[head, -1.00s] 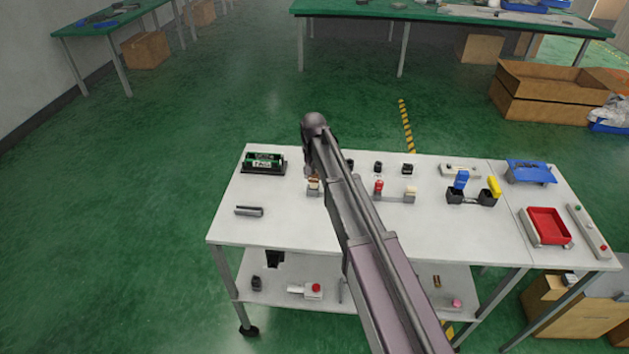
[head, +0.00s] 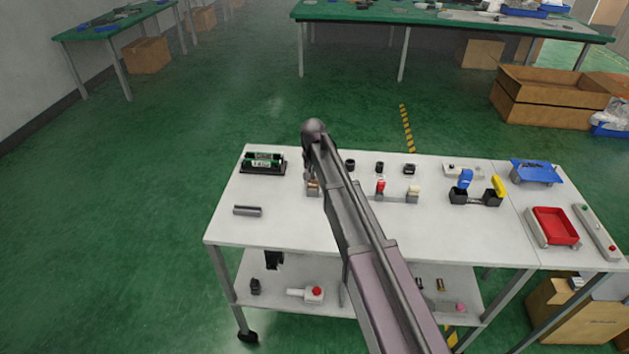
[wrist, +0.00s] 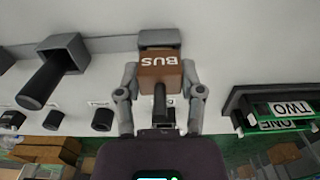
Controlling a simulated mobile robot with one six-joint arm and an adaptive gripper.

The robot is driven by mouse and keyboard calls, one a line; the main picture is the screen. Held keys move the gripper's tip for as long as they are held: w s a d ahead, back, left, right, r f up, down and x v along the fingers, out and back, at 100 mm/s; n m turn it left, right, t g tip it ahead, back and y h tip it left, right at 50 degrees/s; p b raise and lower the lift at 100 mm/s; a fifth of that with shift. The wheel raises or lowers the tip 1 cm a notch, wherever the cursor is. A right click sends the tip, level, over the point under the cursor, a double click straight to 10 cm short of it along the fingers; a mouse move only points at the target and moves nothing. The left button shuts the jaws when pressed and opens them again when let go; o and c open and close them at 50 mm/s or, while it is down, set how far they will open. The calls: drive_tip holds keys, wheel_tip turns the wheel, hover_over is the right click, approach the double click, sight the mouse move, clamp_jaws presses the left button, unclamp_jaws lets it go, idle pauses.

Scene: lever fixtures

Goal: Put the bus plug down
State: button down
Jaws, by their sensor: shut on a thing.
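The bus plug (wrist: 160,72) is a brown block marked "BUS" in the wrist view. My gripper (wrist: 160,85) is shut on it, with one finger on each side. A grey block (wrist: 160,38) lies just beyond the plug; whether the two touch is hard to tell. In the head view the plug (head: 313,188) shows small beside my arm, over or on the white table (head: 285,222). My arm hides much of the gripper there.
A black holder with green modules (head: 263,162) stands to the left, and a grey bar (head: 247,211) lies in front of it. Lever fixtures, one with a red knob (head: 380,186), stand right of my arm. The table's front left is mostly clear.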

drive_tip(key=shift+f, duration=0.15)
drive_tip(key=shift+c, duration=1.1)
unclamp_jaws()
wheel_tip(320, 180, up, 12)
drive_tip(key=p, duration=1.2)
drive_tip(key=shift+r, duration=0.2)
drive_tip(key=s+d, duration=2.3)
drive_tip(key=s, duration=0.3)
drive_tip(key=shift+d, duration=0.2)
